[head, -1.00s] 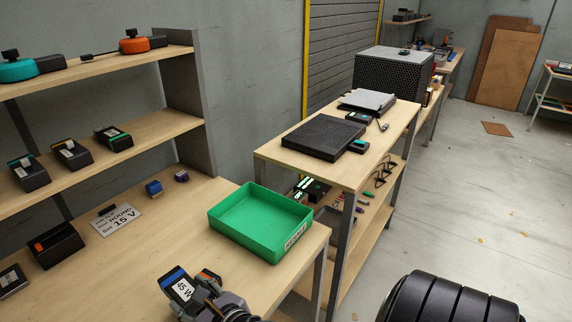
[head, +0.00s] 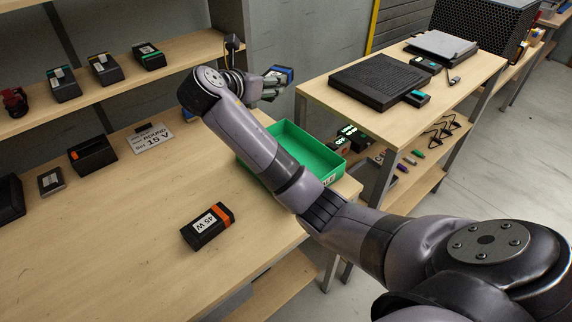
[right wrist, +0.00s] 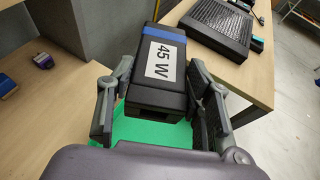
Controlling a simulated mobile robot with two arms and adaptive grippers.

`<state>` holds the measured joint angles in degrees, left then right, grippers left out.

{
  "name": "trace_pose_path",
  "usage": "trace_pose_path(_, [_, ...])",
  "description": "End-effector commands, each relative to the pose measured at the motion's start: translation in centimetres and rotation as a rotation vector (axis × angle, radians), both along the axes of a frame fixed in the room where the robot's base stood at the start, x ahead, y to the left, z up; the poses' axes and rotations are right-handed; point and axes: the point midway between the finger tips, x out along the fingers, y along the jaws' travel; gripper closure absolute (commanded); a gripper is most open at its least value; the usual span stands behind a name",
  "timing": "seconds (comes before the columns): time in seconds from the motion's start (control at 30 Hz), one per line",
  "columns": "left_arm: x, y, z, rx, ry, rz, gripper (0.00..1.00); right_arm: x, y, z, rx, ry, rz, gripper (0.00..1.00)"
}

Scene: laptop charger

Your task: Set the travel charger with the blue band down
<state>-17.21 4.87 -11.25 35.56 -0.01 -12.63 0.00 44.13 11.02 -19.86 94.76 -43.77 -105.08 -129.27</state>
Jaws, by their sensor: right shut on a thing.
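The travel charger with the blue band (head: 284,72) is a black block, held in the air by my right gripper (head: 272,86). In the right wrist view it fills the middle between the fingers, with its "45 W" label (right wrist: 162,62) up and the blue band (right wrist: 165,34) at the far end. My right gripper (right wrist: 155,105) is shut on its two sides. The green tray (head: 318,152) is on the bench, partly hidden by my right arm; its green floor (right wrist: 150,128) shows beneath the charger in the right wrist view. My left gripper is out of view.
A similar "45 W" charger with an orange band (head: 207,227) lies on the bench (head: 110,250). A label card (head: 150,138) and other dark blocks lie at the left. Several chargers stand on the shelf (head: 180,70). A second table (head: 400,110) holds a black slab (head: 380,82).

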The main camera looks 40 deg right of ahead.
Motion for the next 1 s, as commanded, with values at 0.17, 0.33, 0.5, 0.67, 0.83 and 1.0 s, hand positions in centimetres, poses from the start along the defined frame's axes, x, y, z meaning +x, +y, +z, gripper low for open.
trace_pose_path(0.17, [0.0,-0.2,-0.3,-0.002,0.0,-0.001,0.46,0.0,0.0,-3.0,-0.002,0.009,-0.008,0.88])
trace_pose_path(0.33, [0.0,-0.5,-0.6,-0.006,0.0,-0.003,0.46,0.0,0.0,-7.7,-0.003,0.008,-0.006,0.88])
trace_pose_path(0.5, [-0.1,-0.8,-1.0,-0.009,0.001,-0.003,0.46,-0.1,0.1,-12.1,-0.003,0.007,-0.005,0.88])
trace_pose_path(0.67, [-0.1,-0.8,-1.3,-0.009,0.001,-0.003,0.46,0.0,0.0,-14.7,-0.003,0.003,-0.006,0.88])
trace_pose_path(0.83, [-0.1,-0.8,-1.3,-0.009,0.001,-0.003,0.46,0.0,0.0,-15.7,-0.002,0.0,-0.005,0.88])
trace_pose_path(1.0, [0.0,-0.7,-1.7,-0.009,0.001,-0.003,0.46,0.0,0.0,-18.0,-0.002,0.006,-0.005,0.88])
